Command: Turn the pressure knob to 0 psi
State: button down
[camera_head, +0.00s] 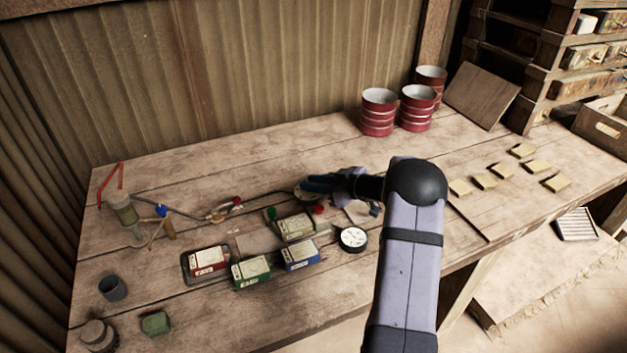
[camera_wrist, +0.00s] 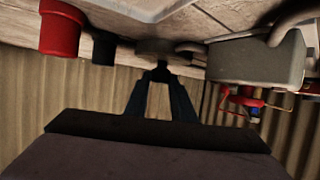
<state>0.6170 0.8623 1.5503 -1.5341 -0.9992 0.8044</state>
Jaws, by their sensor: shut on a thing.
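The pressure knob appears to be the grey round piece (camera_wrist: 157,45) in the wrist view, right at my fingertips. My gripper (camera_wrist: 160,76) is shut on it, with the two dark fingers converging at its edge. In the head view my gripper (camera_head: 310,185) reaches left over the small press on the table and mostly hides the knob. A round white-faced gauge (camera_head: 352,239) lies in front of it on the table. Its markings and needle are too small to read.
Several labelled boxes, such as the blue one (camera_head: 300,255), sit in front. Red-banded cans (camera_head: 378,112) stand behind. Small yellowish tiles (camera_head: 484,181) lie to the right. A grey block (camera_wrist: 262,60) shows in the wrist view.

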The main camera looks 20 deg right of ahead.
jog(key=shift+w+d+n+g+y+p, duration=0.15)
jog(key=shift+n+g+y+p, duration=0.25)
jog(key=shift+n+y+p, duration=0.4)
jog(key=shift+d+n+g+y, duration=0.1)
jog(key=shift+n+g+y, duration=0.5)
jog(key=shift+n+y, duration=0.1)
jog(key=shift+f+n+y+b, duration=0.1)
jog(key=shift+n+y+b, duration=0.2)
jog(key=shift+b, duration=0.25)
jog(key=shift+w+n+g+b, duration=0.1)
jog(key=shift+n+g+b, duration=0.4)
jog(key=shift+g+b, duration=0.15)
jog(key=shift+n+g+y+b, duration=0.4)
jog(key=shift+g+y+b, duration=0.05)
jog(key=shift+y+b, duration=0.15)
jog(key=c, duration=1.5)
grip_release()
jog(key=shift+d, duration=0.15)
